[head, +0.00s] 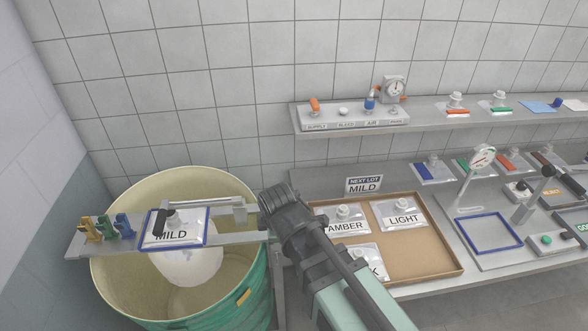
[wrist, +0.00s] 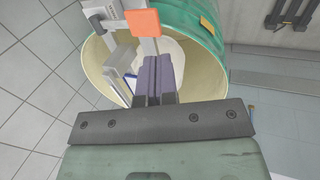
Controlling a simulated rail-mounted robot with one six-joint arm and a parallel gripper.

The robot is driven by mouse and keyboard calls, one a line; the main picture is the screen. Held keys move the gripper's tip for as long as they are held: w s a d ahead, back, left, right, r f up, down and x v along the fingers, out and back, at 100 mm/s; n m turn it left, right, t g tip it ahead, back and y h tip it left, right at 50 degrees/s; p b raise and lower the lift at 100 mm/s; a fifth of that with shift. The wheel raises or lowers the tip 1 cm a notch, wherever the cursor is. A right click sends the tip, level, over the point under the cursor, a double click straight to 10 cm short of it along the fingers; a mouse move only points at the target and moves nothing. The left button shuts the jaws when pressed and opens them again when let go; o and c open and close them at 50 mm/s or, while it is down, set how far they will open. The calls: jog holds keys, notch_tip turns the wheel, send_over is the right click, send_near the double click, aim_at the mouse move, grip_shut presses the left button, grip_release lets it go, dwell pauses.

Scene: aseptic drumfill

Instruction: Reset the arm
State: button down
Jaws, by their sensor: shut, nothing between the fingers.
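My gripper (wrist: 158,62) is shut and empty in the wrist view, its dark fingers pressed together in front of the open drum. In the head view my arm reaches in from the bottom right, and its dark end stands beside the drum's right rim; I cannot make out the fingertips there. The green drum (head: 262,283) has a cream inside and holds a pale bag. A bag labelled MILD (head: 172,238) lies in a blue frame on the metal bracket (head: 240,239) across the drum.
Yellow, green and blue clips (head: 105,229) stand at the bracket's left end. A brown tray (head: 440,262) with labelled bags lies on the bench to the right, near my arm. A NEXT LOT MILD sign (head: 363,186) stands behind it. A wall shelf (head: 430,117) carries valves and bags.

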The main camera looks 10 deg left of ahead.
jog(key=s+d+f+m+g+b, duration=0.1)
jog(key=d+f+m+b, duration=0.3)
jog(key=d+m, duration=0.6)
jog(key=d+f+m+g+h+b, duration=0.1)
jog(key=d+f+m+b, duration=0.4)
jog(key=d+m, duration=0.6)
jog(key=d+f+g, duration=0.1)
jog(key=d, duration=0.6)
jog(key=shift+s+d+f+g, duration=0.15)
jog(key=shift+s+d+g, duration=0.1)
jog(key=shift+s+g, duration=0.15)
